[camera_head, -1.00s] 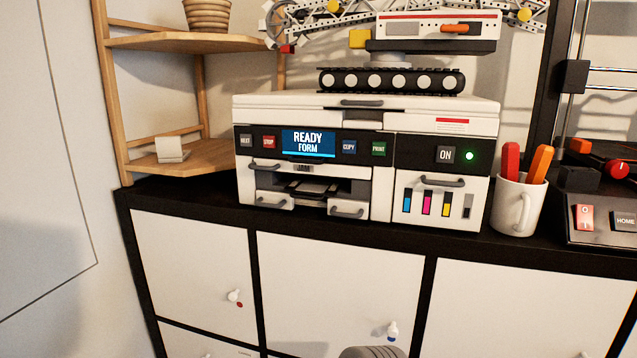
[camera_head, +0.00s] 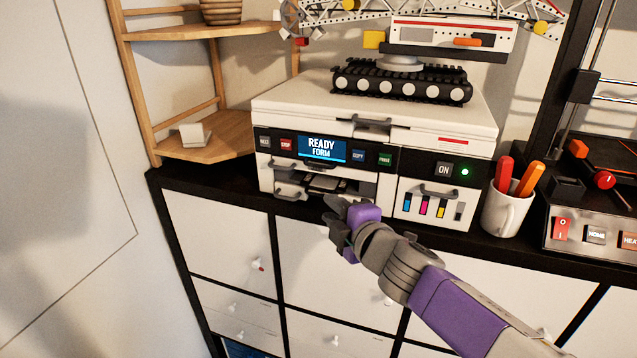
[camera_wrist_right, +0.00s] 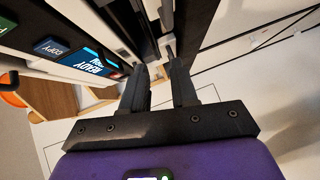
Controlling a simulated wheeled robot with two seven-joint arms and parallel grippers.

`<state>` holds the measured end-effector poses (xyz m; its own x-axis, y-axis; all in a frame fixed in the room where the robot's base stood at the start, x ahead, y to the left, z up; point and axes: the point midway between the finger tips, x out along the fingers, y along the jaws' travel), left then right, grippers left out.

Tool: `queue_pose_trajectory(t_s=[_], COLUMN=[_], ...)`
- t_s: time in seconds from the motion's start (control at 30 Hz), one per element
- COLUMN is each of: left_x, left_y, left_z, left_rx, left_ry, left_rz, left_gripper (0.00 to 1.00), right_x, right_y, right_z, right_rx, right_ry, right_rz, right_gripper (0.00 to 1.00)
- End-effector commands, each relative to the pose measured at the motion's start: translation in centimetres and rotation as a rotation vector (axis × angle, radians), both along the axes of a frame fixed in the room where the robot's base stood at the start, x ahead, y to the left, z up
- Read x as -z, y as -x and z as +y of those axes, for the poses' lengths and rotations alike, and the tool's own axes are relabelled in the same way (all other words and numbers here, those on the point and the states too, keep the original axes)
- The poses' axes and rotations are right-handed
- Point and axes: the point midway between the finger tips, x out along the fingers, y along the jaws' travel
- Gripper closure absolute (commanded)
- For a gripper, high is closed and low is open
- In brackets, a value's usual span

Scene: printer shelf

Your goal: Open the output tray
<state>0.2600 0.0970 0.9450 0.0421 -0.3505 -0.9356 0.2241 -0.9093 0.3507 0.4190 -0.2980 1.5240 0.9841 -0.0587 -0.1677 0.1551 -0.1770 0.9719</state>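The white and black printer (camera_head: 285,104) stands on the dark cabinet top, its screen reading READY FORM. Its lower front has a dark tray opening (camera_head: 328,183) with a small white front and grey handle (camera_head: 290,191) at its left. My right gripper (camera_head: 336,207) is in front of the opening's right part and hides the right-hand handle there. In the right wrist view, the two dark fingers (camera_wrist_right: 161,78) are apart with a gap between them, pointing along the printer front. I cannot tell whether they touch the tray. My left gripper is not in view.
A white mug (camera_head: 503,213) with red and orange handles stands right of the printer, beside a control box (camera_head: 585,236). A tracked crane model (camera_head: 400,82) sits on the printer. A wooden corner shelf (camera_head: 215,140) is at left. White cabinet doors (camera_head: 235,235) lie below.

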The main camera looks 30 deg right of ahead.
Motion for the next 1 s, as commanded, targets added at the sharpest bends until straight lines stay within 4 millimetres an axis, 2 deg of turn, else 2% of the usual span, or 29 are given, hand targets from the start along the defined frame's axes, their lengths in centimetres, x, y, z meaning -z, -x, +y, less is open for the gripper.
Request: queue_pose_trajectory(t_s=[0.03,0.13,0.4,0.6,0.97,1.0], left_x=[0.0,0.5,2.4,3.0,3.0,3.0], left_y=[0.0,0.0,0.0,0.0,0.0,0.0], left_z=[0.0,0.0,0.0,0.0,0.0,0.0], left_rx=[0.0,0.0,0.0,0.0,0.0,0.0], left_ry=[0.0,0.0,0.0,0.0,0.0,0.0], left_rz=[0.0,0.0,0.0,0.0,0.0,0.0], left_gripper=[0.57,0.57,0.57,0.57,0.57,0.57], right_x=[-0.5,-0.3,0.5,0.6,0.6,0.6], right_y=[0.1,-0.6,-4.6,-6.6,-7.1,-7.1], right_z=[-0.1,-0.3,-0.5,-0.6,-0.7,-0.7], right_rx=[0.004,0.005,0.004,0.004,0.004,0.004], right_ry=[0.013,0.023,0.017,0.018,0.017,0.017], right_rz=[-0.008,-0.01,-0.009,-0.01,-0.01,-0.01], right_gripper=[0.72,0.72,0.72,0.72,0.72,0.76])
